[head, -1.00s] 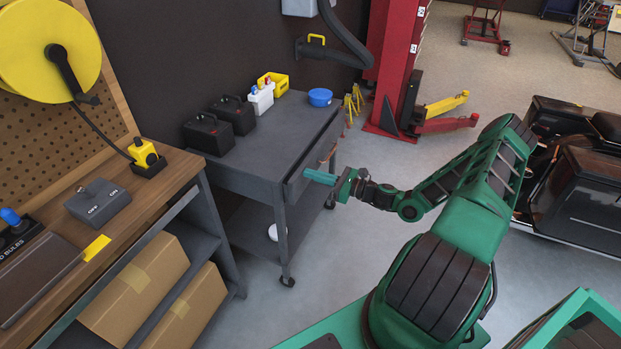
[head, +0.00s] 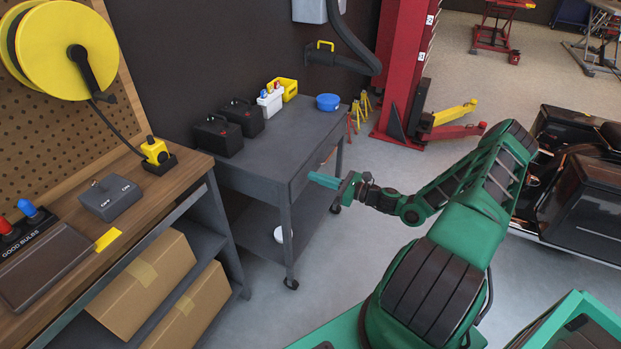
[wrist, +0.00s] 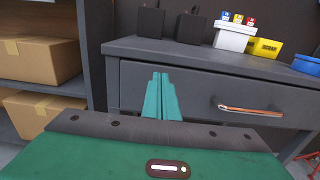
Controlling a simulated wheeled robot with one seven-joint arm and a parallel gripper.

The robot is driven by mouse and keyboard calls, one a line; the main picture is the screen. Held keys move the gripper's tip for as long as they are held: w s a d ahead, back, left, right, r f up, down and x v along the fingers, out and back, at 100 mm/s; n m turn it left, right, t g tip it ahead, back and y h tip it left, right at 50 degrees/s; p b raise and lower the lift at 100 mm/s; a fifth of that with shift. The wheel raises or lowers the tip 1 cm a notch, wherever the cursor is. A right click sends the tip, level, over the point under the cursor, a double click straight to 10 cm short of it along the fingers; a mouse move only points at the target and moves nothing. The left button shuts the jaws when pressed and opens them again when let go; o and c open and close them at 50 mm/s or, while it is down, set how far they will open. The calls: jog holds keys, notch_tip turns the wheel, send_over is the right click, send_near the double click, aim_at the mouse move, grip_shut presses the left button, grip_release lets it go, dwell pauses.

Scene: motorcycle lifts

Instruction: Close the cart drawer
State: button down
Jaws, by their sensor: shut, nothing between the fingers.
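The grey cart (head: 268,152) stands against the dark wall, left of my arm. Its drawer front (wrist: 200,85) sits under the top and looks flush or nearly so; a small gap cannot be ruled out. The copper-coloured bar handle (wrist: 250,110) runs across the drawer front, right of my fingers in the wrist view. My gripper (head: 318,180) is shut and empty, with its teal fingers pointing at the drawer front. In the wrist view the fingers (wrist: 160,97) overlap the drawer front's left part. Whether the tips touch it I cannot tell.
Black batteries (head: 218,135), a white bottle carrier (head: 270,102), a yellow bin (head: 284,88) and a blue bowl (head: 328,102) stand on the cart top. A wooden workbench (head: 120,205) is at left. A red lift post (head: 400,70) stands behind. Floor before the cart is clear.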

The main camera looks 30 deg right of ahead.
jog(key=v, duration=1.1)
jog(key=shift+d, duration=0.25)
jog(key=shift+a+f, duration=0.1)
jog(key=s+a+r+n+g, duration=0.3)
jog(key=s+a+n+g, duration=0.4)
jog(key=n+g, duration=0.45)
jog(key=s+r+n+g+h, duration=0.1)
jog(key=s+r+n+h, duration=0.4)
jog(key=s+r, duration=0.6)
jog(key=s+a+r+n+g+h, duration=0.1)
jog(key=s+r+n+h, duration=0.3)
jog(key=s+r, duration=0.8)
jog(key=shift+a+r+n+g+h, duration=0.25)
jog(key=shift+r+n+g+h, duration=0.15)
jog(key=shift+r+n+g, duration=0.5)
jog(key=shift+w+f, duration=0.1)
jog(key=shift+f, duration=0.15)
